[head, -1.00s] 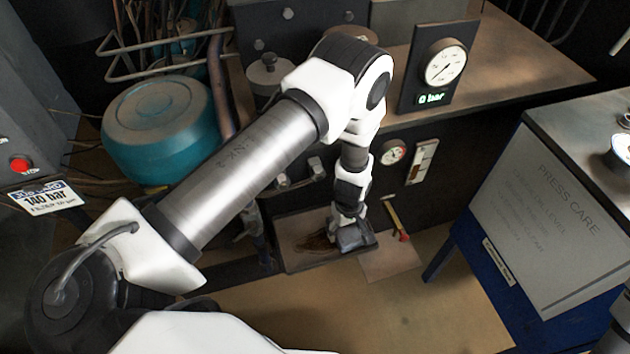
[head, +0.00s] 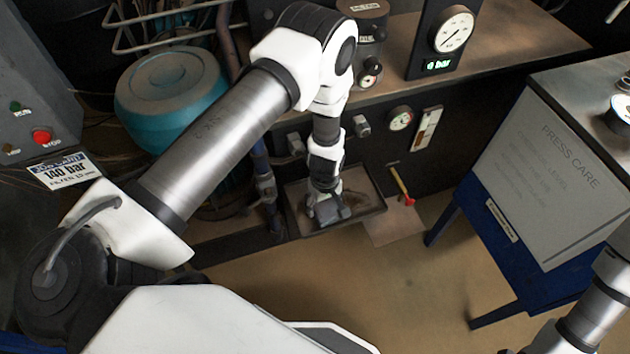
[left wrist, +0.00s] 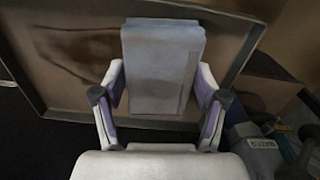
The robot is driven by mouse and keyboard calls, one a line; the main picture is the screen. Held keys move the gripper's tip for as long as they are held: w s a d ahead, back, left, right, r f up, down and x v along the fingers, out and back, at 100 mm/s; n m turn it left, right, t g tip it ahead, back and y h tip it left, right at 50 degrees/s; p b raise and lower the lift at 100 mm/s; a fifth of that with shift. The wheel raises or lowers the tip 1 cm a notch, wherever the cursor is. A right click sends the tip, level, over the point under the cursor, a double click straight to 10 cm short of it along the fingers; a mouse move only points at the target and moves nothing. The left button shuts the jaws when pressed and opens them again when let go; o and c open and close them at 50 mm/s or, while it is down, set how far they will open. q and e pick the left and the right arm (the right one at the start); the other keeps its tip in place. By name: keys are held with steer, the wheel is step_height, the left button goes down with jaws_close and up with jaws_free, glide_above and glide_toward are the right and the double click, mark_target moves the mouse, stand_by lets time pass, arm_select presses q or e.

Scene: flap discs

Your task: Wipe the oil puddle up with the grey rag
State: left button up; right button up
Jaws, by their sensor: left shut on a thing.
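The grey rag (head: 332,213), a folded block-like pad, is held low in a shallow tray (head: 352,223) beneath the bench. My left gripper (head: 324,200) is shut on it; the left wrist view shows the rag (left wrist: 162,66) between both fingers. The rag appears to be at the tray floor, but contact is hard to confirm. A dark, thin oil smear (left wrist: 82,70) shows left of the rag in the left wrist view. Whatever lies under the rag is hidden. My right arm shows at the lower right of the head view, its gripper out of frame.
A teal drum (head: 170,95) stands left. A blue-framed stand (head: 475,225) with a grey panel is at right. The bench (head: 500,40) overhangs behind. The floor in front is open.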

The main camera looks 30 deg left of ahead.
arm_select(q)
steer(key=shift+s+a, duration=0.25)
steer(key=shift+s, duration=0.05)
step_height(320, 180, up, 3)
steer(key=shift+a+f+p, duration=0.1)
steer(key=shift+f+p, duration=0.05)
steer(key=shift+p, duration=0.75)
steer(key=shift+r+p, duration=0.6)
steer(key=shift+r, duration=0.1)
steer(key=shift+r+p, duration=0.65)
steer(key=shift+r, duration=0.15)
steer(key=shift+r+p, duration=0.95)
steer(key=shift+r, duration=0.25)
steer(key=shift+f, duration=0.1)
